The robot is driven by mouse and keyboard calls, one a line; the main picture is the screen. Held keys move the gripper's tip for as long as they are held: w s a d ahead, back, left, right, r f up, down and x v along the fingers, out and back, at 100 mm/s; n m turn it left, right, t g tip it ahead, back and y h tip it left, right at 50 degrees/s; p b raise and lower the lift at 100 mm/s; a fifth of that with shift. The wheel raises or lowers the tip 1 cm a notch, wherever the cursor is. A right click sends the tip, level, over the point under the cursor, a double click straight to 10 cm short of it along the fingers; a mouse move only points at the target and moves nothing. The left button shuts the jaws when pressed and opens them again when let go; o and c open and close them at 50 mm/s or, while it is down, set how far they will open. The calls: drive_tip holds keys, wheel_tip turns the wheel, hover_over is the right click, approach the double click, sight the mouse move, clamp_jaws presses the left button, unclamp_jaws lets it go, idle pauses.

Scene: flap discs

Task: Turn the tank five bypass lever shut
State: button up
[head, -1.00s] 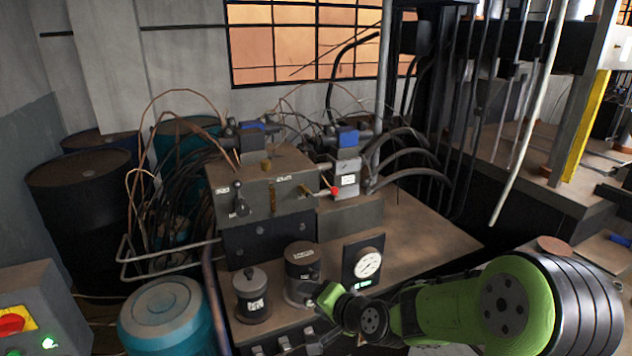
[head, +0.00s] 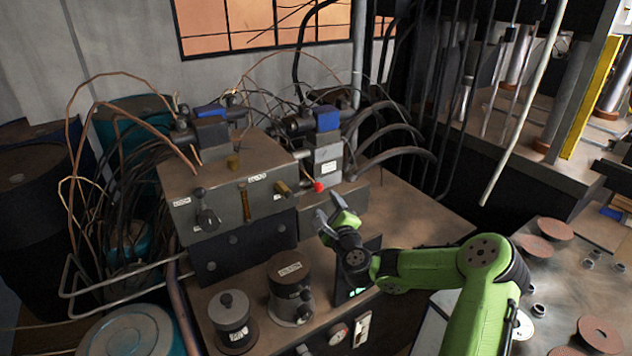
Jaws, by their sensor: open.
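A grey valve block (head: 225,185) stands on the bench left of centre, with small white labels too small to read surely. On its front are a dark-knobbed lever (head: 206,218) at the left and a brass lever (head: 283,189) at the right. A red-knobbed lever (head: 318,187) sticks out just right of the block. I cannot tell which one is the tank five bypass lever. My gripper (head: 332,210) is open and empty, raised in front of the block's right side, just below the red knob in the picture. It appears apart from the levers; depth is hard to judge.
Two dark canisters (head: 233,323) (head: 290,289) stand in front of the block, and a dark gauge panel is partly hidden behind my arm. Blue-topped valves (head: 327,118) and hoses rise behind. Brown discs (head: 600,334) lie at the right. The bench (head: 410,205) is clear right of the block.

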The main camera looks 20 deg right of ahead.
sight(319, 190)
drive_tip(key=w, duration=0.7)
drive_tip(key=w+d, duration=0.1)
drive_tip(key=w, duration=0.2)
drive_tip(key=shift+w+f, duration=0.1)
drive_tip(key=shift+w, duration=0.1)
drive_tip(key=shift+c, duration=0.3)
clamp_jaws()
